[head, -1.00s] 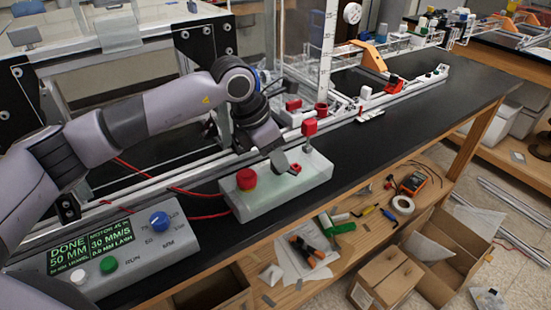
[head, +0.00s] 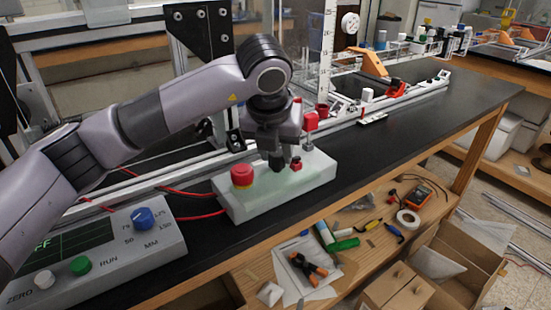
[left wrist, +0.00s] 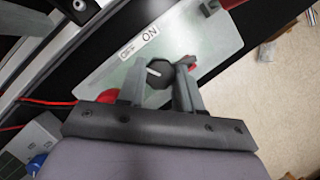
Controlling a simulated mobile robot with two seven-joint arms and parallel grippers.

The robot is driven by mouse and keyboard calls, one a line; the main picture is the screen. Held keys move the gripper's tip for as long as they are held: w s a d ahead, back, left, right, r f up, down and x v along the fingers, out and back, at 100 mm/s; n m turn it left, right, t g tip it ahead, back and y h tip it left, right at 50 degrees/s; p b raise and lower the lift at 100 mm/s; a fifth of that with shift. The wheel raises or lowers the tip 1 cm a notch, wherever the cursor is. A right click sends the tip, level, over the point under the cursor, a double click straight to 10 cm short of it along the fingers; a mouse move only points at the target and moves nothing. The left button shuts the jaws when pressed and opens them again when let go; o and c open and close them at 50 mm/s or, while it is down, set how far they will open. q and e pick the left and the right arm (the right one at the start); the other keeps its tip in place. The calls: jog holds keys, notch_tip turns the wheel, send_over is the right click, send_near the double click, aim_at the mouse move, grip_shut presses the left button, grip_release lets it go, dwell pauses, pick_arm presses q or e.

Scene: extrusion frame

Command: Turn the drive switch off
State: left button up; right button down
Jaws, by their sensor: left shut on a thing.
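The drive switch is a dark faceted knob (left wrist: 159,75) with a white pointer line, on a pale box (head: 240,200) with OFF and ON labels (left wrist: 138,44). In the left wrist view the pointer slants toward the left, on the OFF side. My left gripper (head: 284,160) reaches down over the box with its fingers on either side of the knob, shut on it. In the head view the gripper mostly hides the knob. The console display (head: 70,240) is mostly dark, with the green letters "FF" at its left edge. My right gripper is not in view.
A red mushroom button (head: 242,175) stands on the box, left of my left gripper. A red block on a post (head: 311,121) stands close behind the gripper. The console's blue knob (head: 142,217) is farther left.

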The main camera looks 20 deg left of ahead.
pick_arm(q)
jog(key=n+y+b, duration=0.1)
jog(key=n, duration=0.1)
jog(key=shift+d+n, duration=0.1)
jog(key=shift+n, duration=0.2)
jog(key=shift+n+b, duration=0.3)
jog(key=shift+r, duration=0.1)
jog(key=o, duration=1)
jog(key=shift+o, duration=0.2)
jog(key=v, duration=0.7)
jog(key=shift+w+d+r, duration=0.1)
jog(key=shift+d, duration=0.05)
